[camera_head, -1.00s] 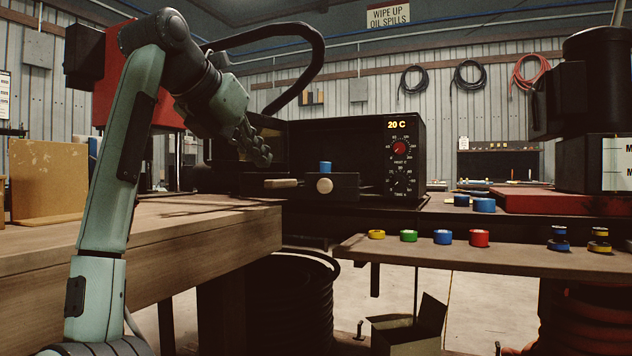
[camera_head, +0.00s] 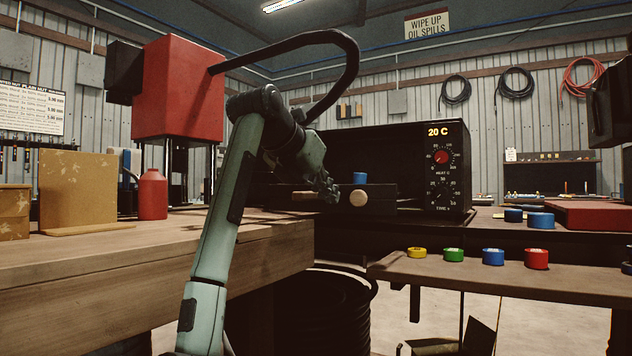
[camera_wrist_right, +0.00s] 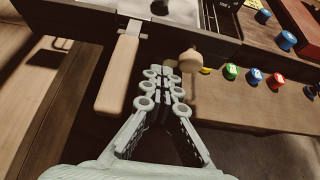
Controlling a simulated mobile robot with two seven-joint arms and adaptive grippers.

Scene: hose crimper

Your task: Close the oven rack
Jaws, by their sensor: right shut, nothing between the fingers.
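The black oven (camera_head: 455,170) stands open-fronted on the bench, with a 20 C display and two dials. Its rack (camera_head: 382,198) sticks out at the front, with a dark front panel and a round wooden knob (camera_head: 359,199). A blue ring-like piece (camera_head: 360,178) sits on the rack. My right gripper (camera_head: 328,190) is shut and empty, just left of the knob. In the right wrist view, its fingertips (camera_wrist_right: 165,74) are near the rack's front panel (camera_wrist_right: 183,45), between the knob (camera_wrist_right: 190,62) and a wooden handle (camera_wrist_right: 118,75). Contact cannot be told. My left gripper is out of view.
A red machine (camera_head: 178,90) with a black hose and a red bottle (camera_head: 153,194) stand at the left. Coloured tape rolls, such as a red one (camera_head: 536,259), lie on the lower shelf (camera_head: 590,287). The wooden bench top (camera_head: 110,245) at the left front is mostly clear.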

